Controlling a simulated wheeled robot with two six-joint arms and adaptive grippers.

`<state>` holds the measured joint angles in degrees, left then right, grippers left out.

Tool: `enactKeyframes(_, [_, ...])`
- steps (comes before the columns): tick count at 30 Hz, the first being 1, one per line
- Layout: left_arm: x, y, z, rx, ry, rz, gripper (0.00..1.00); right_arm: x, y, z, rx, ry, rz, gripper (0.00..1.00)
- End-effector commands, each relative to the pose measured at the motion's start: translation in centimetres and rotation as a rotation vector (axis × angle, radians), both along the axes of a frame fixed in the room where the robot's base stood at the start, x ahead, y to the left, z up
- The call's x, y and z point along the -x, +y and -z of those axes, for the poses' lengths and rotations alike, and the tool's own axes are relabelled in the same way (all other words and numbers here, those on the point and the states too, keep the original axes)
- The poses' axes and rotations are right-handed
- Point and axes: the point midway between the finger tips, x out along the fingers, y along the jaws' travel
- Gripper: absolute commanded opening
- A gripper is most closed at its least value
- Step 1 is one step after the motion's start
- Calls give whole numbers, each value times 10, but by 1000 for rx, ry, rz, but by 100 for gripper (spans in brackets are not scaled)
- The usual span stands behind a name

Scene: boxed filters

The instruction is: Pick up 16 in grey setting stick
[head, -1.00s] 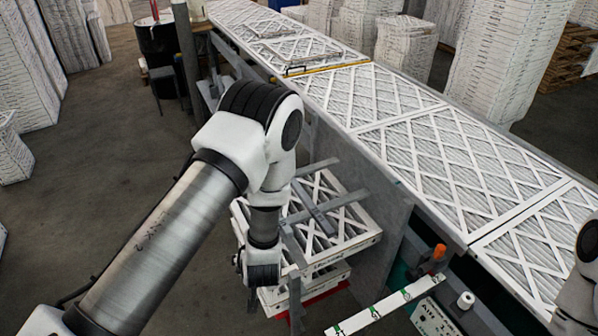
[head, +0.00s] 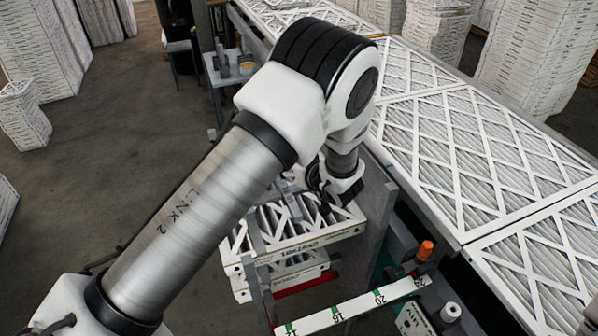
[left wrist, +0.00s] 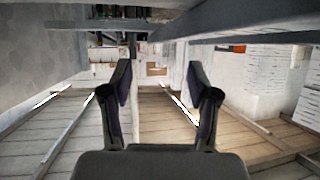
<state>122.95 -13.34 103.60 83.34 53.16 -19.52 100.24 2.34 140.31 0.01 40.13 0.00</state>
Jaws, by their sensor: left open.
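Several grey bars lie over the filter stack beside the conveyor. One grey bar (head: 254,232) shows at the left of the stack in the head view. Which bar is the 16 in grey setting stick I cannot tell. My left gripper (head: 338,192) is over the stack's right part in the head view, its fingertips largely hidden. In the left wrist view the left gripper (left wrist: 158,78) is open with nothing between its fingers. A grey bar (left wrist: 240,22) crosses the top of that view, beyond the fingertips. My right gripper is out of view.
The filter stack (head: 300,240) sits low beside the conveyor. A white ruler (head: 355,306) with green marks crosses in front. An orange knob (head: 426,250) and a white spool (head: 450,312) stand to its right. Large filters (head: 470,150) cover the conveyor.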

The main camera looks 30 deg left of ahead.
Motion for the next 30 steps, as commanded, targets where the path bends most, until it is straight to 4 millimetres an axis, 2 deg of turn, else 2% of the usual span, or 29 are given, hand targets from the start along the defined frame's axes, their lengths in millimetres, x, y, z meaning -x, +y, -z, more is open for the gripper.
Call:
enactKeyframes(1, [0,0,7,1,-3,-5,60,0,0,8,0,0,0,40])
enactKeyframes(4, [-2,4,10,2,-2,-4,60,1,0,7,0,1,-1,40])
enactKeyframes(11, [-13,29,21,3,1,-6,60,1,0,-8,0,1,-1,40])
enactKeyframes(15, [-20,50,31,2,2,-7,60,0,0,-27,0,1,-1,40])
enactKeyframes(18, [-28,60,40,1,0,-5,60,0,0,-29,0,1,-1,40])
enactKeyframes(25, [-30,63,45,0,0,-2,60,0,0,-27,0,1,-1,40])
enactKeyframes(26, [-30,63,45,0,0,-2,53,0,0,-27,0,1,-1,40])
enactKeyframes(30, [-29,63,45,0,0,-2,4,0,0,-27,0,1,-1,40])
